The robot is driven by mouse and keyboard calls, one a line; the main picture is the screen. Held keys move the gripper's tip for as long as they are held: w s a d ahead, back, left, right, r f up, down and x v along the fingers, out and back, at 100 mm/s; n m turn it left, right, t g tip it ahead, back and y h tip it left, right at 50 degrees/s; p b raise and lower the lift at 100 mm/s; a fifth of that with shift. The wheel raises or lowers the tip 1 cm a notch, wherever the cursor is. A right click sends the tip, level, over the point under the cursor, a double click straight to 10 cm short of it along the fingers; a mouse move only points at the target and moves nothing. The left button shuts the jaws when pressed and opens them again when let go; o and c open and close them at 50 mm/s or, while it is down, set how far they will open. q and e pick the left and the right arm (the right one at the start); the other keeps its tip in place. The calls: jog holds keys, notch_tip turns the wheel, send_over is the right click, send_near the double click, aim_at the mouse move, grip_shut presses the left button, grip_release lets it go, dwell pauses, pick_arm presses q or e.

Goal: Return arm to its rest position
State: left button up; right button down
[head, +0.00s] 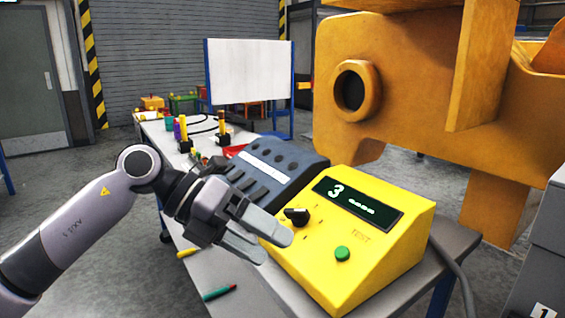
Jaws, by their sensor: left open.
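My left arm (85,225) comes in from the lower left and reaches over the table. My left gripper (277,248) is open, with nothing between its fingers. Its fingertips are in front of the left side of the yellow test box (384,277), close to the black knob (296,216); I cannot tell whether they touch the box. The box has a dark display (358,206) showing a 3 and several small marks, and a green button (342,254) by the word TEST. My right gripper is not in view.
A dark blue keyed unit (275,165) stands behind the yellow box on the grey table (262,291). A green marker (219,293) lies near the front. A large orange casting (405,110) looms at the right. A whiteboard (249,72) stands at the back. Open floor lies left.

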pick_arm(q)
jog(key=s+d+n+g+h+p, duration=0.1)
jog(key=s+d+n+h+p, duration=0.1)
jog(key=s+d+h, duration=0.3)
jog(key=w+a+f+n+t+y+p, duration=0.1)
jog(key=a+f+n+t+y, duration=0.2)
jog(key=a+f+n+t, duration=0.5)
jog(key=w+a+f+n+t+y+p, duration=0.15)
jog(key=n+t, duration=0.35)
jog(key=n, duration=0.8)
jog(key=w+a+f+n+t+y+p, duration=0.1)
jog(key=a+f+n+t+y+p, duration=0.1)
jog(key=a+f+n+t+y, duration=0.45)
jog(key=s+a+f+n+g+y+p, duration=0.1)
jog(key=s+a+f+n+g, duration=0.2)
jog(key=s+f+n, duration=0.2)
jog(key=s+a+f+n+g+y+p, duration=0.1)
jog(key=s+a+f+n+g+y, duration=0.1)
jog(key=s+f, duration=0.8)
jog(key=s+a+n+g, duration=0.1)
jog(key=n+g, duration=0.1)
jog(key=n, duration=0.1)
jog(key=shift+f, duration=0.2)
jog(key=shift+n, duration=0.25)
